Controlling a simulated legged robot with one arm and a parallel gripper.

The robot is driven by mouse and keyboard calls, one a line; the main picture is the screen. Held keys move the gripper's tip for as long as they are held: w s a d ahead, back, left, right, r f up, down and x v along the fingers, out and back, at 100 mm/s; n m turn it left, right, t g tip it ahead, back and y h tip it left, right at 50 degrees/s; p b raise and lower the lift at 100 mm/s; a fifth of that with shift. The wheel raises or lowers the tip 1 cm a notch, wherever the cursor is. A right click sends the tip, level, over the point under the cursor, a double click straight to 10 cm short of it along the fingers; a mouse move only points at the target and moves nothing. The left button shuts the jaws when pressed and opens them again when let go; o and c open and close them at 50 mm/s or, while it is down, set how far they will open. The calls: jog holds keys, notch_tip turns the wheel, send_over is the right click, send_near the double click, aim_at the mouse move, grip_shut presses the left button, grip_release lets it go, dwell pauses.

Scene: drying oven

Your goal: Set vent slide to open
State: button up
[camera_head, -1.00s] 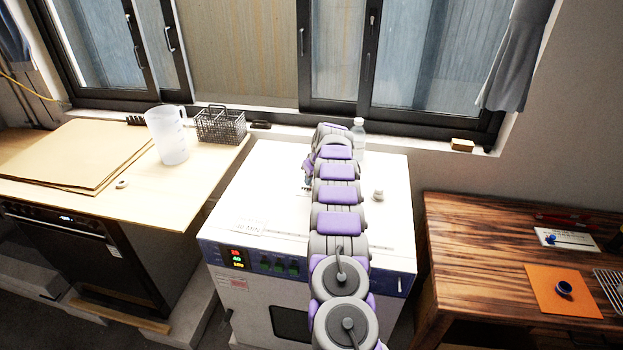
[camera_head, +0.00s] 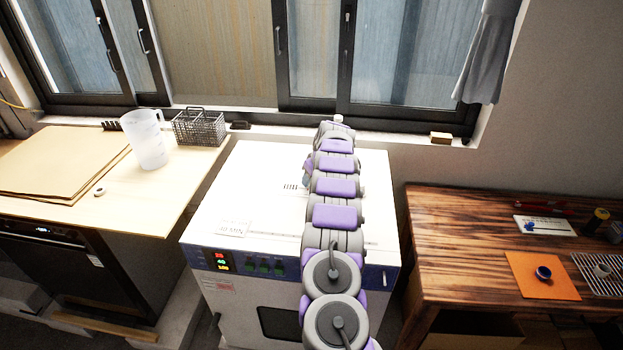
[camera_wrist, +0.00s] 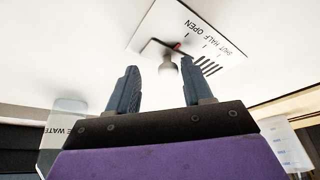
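The vent slide's white label plate (camera_wrist: 212,38), marked OPEN, HALF and SHUT, lies on the oven's top in the wrist view. A small red pointer (camera_wrist: 177,46) sits toward its OPEN end.
A bench with a jug (camera_head: 147,142) and a wire basket (camera_head: 200,128) is on the left. A wooden table (camera_head: 450,240) is on the right. A bottle (camera_wrist: 66,112) and a clear graduated vessel (camera_wrist: 286,145) show in the wrist view.

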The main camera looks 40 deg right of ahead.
jog(key=shift+a+r, duration=0.25)
jog(key=shift+r, duration=0.3)
jog(key=p+v, duration=0.2)
jog(key=v, duration=1.4)
jog(key=shift+d+p, duration=0.3)
jog(key=shift+p, duration=0.1)
